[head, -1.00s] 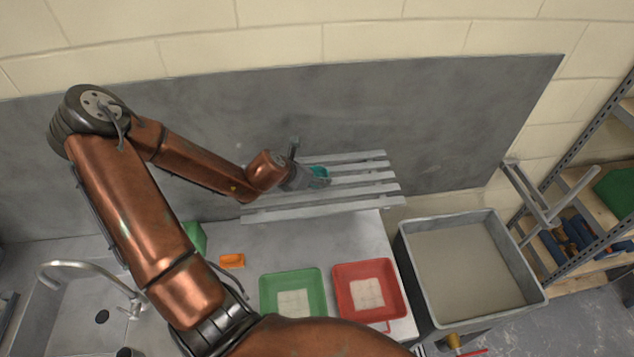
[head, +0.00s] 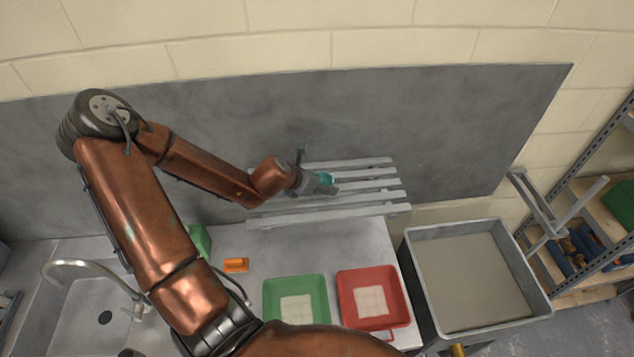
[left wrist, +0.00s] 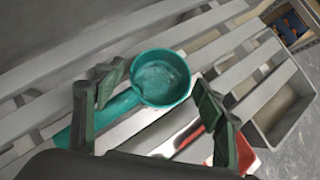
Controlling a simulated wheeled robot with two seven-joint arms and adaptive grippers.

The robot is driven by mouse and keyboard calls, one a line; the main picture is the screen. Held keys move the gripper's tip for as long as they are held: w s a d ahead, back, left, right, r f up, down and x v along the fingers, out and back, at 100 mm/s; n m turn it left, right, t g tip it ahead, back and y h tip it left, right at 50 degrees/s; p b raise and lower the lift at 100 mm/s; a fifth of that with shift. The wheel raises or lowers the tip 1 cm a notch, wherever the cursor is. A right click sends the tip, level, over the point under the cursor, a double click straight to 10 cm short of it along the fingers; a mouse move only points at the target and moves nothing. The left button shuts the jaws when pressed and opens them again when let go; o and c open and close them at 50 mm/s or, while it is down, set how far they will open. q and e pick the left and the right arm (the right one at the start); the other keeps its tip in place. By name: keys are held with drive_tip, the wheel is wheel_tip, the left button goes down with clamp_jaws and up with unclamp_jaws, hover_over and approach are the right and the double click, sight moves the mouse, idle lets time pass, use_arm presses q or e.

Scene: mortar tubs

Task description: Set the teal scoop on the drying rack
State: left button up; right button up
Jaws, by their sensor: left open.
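The teal scoop (left wrist: 160,78) rests on the grey slatted drying rack (left wrist: 262,88), its cup facing up and its handle running back toward the lower left in the left wrist view. My left gripper (left wrist: 155,105) is open, with one finger on each side of the scoop and apart from its cup. In the head view the gripper (head: 324,186) is over the rack (head: 350,211) and hides most of the scoop (head: 326,178). Whether the handle's end touches the gripper's palm is hidden. My right gripper is not in view.
A green tray (head: 297,281) and a red tray (head: 399,300) stand on the counter in front of the rack. A grey mortar tub (head: 411,240) is at the right. An orange block (head: 236,265) and a sink tap (head: 90,268) are at the left. A grey panel stands behind.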

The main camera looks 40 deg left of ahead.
use_arm(q)
drive_tip(key=shift+s+r, duration=0.15)
drive_tip(key=shift+r, duration=0.2)
drive_tip(key=a+p+v, duration=0.1)
drive_tip(key=p+v, duration=0.1)
drive_tip(key=v, duration=0.9)
drive_tip(key=shift+s+d, duration=0.25)
drive_tip(key=shift+d, duration=0.25)
drive_tip(key=shift+r, duration=0.1)
